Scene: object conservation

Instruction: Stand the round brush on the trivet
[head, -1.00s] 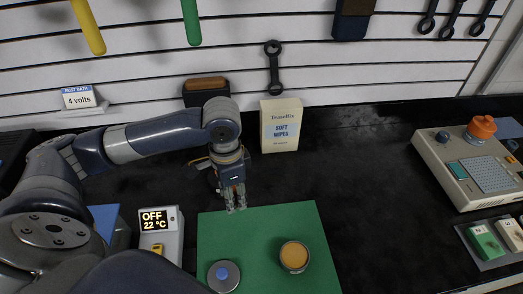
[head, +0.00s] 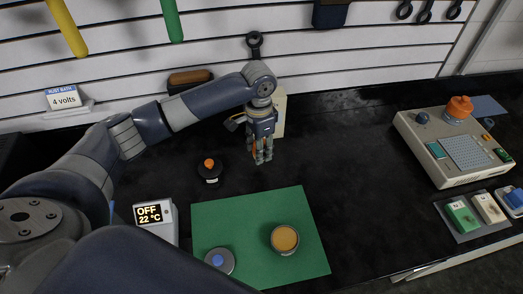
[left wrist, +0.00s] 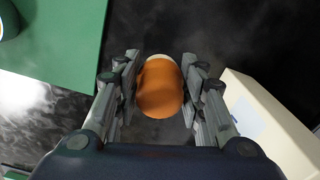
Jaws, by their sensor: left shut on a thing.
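My left gripper (head: 263,160) is shut on an orange, rounded thing, which I take for the round brush (head: 254,148). In the left wrist view the round brush (left wrist: 160,88) sits between the fingers, with a pale rim at its far end. Its underside is hidden. The gripper points down over the black bench, behind the green mat and in front of the wipes box. I cannot tell for sure which thing is the trivet. My right gripper is not in view.
The green mat (head: 305,268) holds an open tin with tan contents (head: 285,239) and a grey disc with a blue knob (head: 219,260). The wipes box (left wrist: 262,120) is close beside the gripper. A beige device (head: 455,150) stands right; the bench between is clear.

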